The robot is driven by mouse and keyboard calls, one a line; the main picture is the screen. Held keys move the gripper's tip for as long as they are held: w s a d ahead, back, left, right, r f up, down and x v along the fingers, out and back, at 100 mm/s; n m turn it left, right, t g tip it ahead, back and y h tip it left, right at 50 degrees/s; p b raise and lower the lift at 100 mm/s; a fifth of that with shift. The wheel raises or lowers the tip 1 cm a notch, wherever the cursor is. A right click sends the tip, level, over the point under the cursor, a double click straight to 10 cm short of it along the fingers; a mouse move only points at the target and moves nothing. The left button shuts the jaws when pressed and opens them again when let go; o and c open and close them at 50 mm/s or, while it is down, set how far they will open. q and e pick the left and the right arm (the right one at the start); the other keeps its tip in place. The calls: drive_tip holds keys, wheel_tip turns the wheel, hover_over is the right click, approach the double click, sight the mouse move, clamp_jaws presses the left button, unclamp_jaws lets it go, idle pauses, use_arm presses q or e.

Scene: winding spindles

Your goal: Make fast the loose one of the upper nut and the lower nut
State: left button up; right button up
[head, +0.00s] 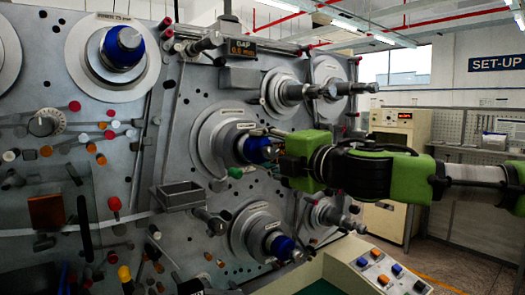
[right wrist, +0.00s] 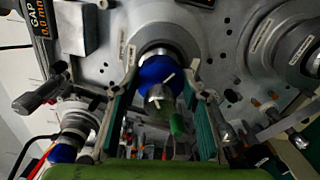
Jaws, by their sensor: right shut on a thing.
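The upper nut (head: 257,151) is a blue collar on the middle spindle of the right-hand panel, in front of a grey round flange. My right gripper (head: 273,153) reaches it from the right and is shut on it. In the right wrist view the blue upper nut (right wrist: 157,72) sits between the two fingers (right wrist: 163,100), with a white mark on its face and another on the shaft end. The lower nut (head: 282,246) is a blue collar on the spindle below, with nothing gripping it. My left gripper is out of view. Looseness of either nut cannot be seen.
Another blue collar (head: 123,46) is on the upper left spindle. A gap display (head: 241,48) is above the middle spindle. A small grey tray (head: 179,195) and a green knob (head: 235,172) stick out nearby. A button console (head: 382,272) is at the lower right.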

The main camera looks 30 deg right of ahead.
sight(276, 152)
drive_tip(key=o, duration=1.1)
drive_tip(key=shift+s, duration=0.15)
drive_tip(key=s, duration=0.4)
drive_tip(key=s+d, duration=0.1)
drive_tip(key=s, duration=0.1)
drive_tip(key=shift+s+r, duration=0.1)
drive_tip(key=shift+s, duration=0.2)
drive_tip(key=shift+s+d, duration=0.2)
drive_tip(key=shift+s, duration=1.05)
drive_tip(key=shift+s+d, duration=0.15)
drive_tip(key=shift+s, duration=1.1)
